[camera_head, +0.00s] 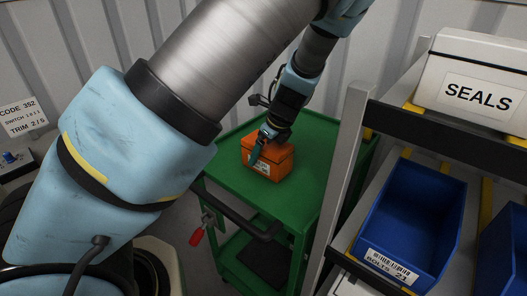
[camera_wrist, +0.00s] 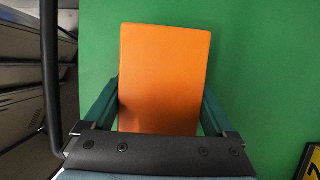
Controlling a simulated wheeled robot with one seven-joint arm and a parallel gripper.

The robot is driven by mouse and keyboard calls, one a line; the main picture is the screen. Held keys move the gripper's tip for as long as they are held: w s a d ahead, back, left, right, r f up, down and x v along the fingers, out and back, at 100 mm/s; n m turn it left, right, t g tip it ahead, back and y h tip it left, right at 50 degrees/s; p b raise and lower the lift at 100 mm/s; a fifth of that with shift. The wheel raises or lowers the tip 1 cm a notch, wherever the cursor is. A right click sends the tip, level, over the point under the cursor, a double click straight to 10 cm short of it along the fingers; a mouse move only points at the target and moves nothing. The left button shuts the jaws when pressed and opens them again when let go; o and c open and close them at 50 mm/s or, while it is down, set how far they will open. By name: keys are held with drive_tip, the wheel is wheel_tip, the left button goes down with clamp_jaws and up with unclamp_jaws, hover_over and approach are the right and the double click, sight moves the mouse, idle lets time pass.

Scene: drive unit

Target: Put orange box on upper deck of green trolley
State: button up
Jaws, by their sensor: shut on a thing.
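The orange box (camera_head: 272,162) is over the upper deck of the green trolley (camera_head: 315,150) in the head view, towards its back left. It looks upright, and I cannot tell whether its base touches the deck. My gripper (camera_head: 262,146) is above the box with its fingers down at its sides. In the wrist view my gripper (camera_wrist: 158,115) is shut on the orange box (camera_wrist: 165,60), one finger on each side. The green deck (camera_wrist: 245,60) fills the area behind the box. The box's lower edge is partly hidden by the gripper body.
A shelf rack on the right holds a white SEALS box (camera_head: 475,85) and a blue bin (camera_head: 410,215). Its grey upright (camera_head: 340,185) stands close beside the trolley. A dark trolley handle (camera_head: 240,222) and a red tag (camera_head: 197,236) are at front left. The deck around the box is clear.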

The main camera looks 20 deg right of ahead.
drive_tip(key=o, duration=1.6)
drive_tip(key=shift+f, duration=0.1)
drive_tip(key=shift+c, duration=0.2)
drive_tip(key=v, duration=1.2)
drive_tip(key=shift+s, duration=0.1)
